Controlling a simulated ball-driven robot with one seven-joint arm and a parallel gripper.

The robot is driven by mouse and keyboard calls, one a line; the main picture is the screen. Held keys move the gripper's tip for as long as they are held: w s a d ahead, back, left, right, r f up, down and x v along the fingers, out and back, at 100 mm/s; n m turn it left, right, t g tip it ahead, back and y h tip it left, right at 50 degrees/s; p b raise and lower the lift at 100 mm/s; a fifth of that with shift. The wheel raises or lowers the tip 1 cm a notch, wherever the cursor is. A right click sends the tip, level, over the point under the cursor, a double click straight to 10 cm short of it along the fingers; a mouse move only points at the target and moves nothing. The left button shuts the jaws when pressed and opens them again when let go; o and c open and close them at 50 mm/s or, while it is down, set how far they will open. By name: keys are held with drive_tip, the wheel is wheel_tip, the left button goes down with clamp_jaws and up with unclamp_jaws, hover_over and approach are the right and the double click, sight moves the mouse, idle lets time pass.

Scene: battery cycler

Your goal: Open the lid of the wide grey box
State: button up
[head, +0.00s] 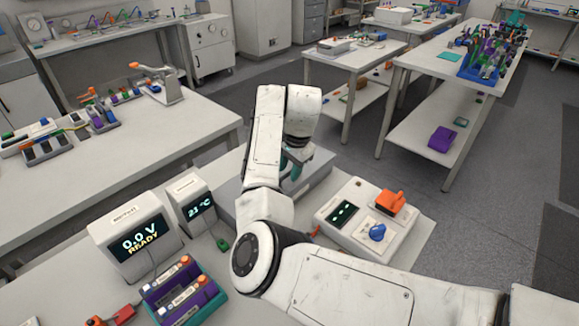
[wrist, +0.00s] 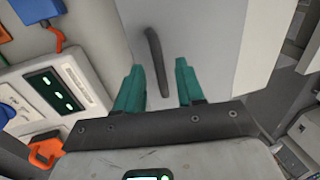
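The wide grey box (head: 229,190) stands on the bench behind my arm in the head view, and my arm hides much of it. Its pale grey top (wrist: 205,40) fills the middle of the wrist view, and the lid looks closed. A dark bar handle (wrist: 153,48) lies on that top. My gripper (wrist: 160,67) has its two teal fingers apart, with the lower part of the handle showing between them. I cannot tell whether they touch it. In the head view my gripper (head: 293,164) is over the box, partly hidden by my wrist.
A control unit with a display, a blue knob and an orange switch (head: 393,201) stands right of the box. Other benches stand behind.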

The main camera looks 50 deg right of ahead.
clamp_jaws()
idle(0.3)
idle(0.4)
